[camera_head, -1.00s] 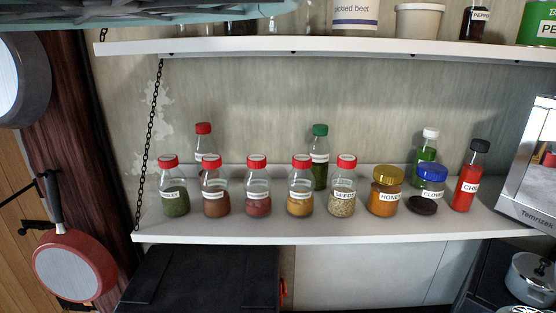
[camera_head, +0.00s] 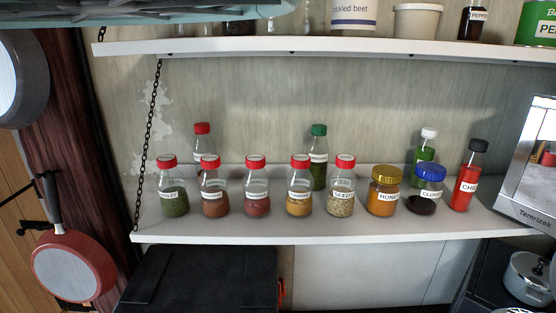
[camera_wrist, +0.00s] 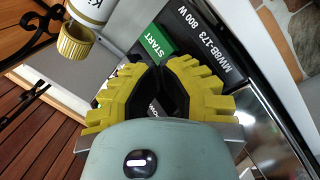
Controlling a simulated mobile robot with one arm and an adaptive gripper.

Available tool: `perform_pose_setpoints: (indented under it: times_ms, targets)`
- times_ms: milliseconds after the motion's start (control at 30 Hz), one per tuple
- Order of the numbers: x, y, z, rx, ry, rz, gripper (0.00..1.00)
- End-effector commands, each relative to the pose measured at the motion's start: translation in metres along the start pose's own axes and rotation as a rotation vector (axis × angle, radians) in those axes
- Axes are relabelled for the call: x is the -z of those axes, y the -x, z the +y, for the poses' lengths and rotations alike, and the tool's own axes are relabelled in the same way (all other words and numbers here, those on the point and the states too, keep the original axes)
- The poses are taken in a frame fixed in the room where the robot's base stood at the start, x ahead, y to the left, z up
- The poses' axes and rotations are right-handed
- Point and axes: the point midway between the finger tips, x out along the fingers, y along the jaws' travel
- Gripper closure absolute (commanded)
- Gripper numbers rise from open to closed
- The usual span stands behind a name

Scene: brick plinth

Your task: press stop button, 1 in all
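In the wrist view my gripper (camera_wrist: 157,68) has yellow ridged fingers with black inner pads. The fingertips come together, with nothing seen held between them. They are in front of a black control panel (camera_wrist: 190,30) lettered "MW8B-173 800 W". A green START button (camera_wrist: 151,42) shows just beyond the fingertips. I cannot tell whether the tips touch the panel. Some white lettering shows through the gap between the fingers. No stop button can be made out; the fingers cover part of the panel. In the head view a silver microwave (camera_head: 528,207) stands at the right edge; my gripper is not seen there.
In the head view a white shelf (camera_head: 330,237) carries several bottles and jars, with another shelf (camera_head: 330,47) above. Pans hang at the left, including a red one (camera_head: 72,264). A pot (camera_head: 530,278) is below the microwave. A gold-capped container (camera_wrist: 75,43) is near my gripper.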

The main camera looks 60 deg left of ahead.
Motion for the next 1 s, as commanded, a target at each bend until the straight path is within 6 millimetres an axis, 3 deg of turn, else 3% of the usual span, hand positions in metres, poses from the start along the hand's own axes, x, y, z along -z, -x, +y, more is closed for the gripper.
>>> perform_pose_setpoints:
  times_ms: [233,667,1000]
  targets:
    - [0.000,0.011,0.004,0.002,-0.002,0.010,1.00]
    - [-0.002,0.014,0.006,0.002,-0.002,0.010,1.00]
    - [-0.015,0.038,0.020,0.000,-0.001,0.010,1.00]
